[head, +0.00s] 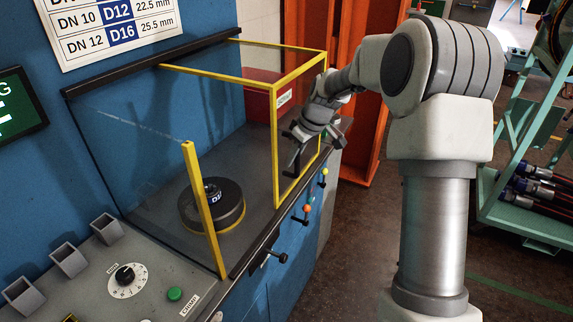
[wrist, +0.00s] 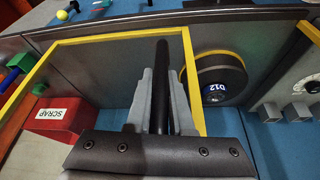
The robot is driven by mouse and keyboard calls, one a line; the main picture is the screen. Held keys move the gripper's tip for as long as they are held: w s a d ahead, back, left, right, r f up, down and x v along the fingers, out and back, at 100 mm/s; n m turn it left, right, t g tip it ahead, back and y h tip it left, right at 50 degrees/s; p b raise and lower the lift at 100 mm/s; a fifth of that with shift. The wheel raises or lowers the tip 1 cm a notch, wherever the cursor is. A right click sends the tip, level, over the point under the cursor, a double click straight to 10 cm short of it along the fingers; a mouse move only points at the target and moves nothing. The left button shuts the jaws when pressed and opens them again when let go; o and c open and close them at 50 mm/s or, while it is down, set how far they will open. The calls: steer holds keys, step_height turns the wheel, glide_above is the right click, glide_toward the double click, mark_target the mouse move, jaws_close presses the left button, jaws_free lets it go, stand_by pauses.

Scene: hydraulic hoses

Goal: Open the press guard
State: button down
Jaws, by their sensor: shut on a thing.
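The press guard is a clear panel in a yellow frame (head: 274,150) along the front of the press bay. Its yellow frame (wrist: 191,85) also shows in the wrist view. The framed panel stands at the right part of the bay, with a gap between it and a yellow post (head: 205,210) at the left. My gripper (head: 296,150) is at the panel's left upright. In the wrist view my gripper (wrist: 158,100) is shut on the guard's upright black handle bar (wrist: 161,65), which runs between the fingers.
A round black die marked D12 (head: 212,203) sits in the bay; the wrist view shows it too (wrist: 220,78). A red SCRAP box (wrist: 55,122) lies beyond the panel. Knobs (head: 307,209) line the bench front. A control panel (head: 130,280) is at lower left.

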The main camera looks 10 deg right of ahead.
steer(key=shift+w+d, duration=0.55)
steer(key=shift+w, duration=0.2)
steer(key=c, duration=0.8)
jaws_free()
steer(key=v, duration=1.7)
steer(key=shift+r, duration=0.15)
steer(key=shift+s, duration=0.2)
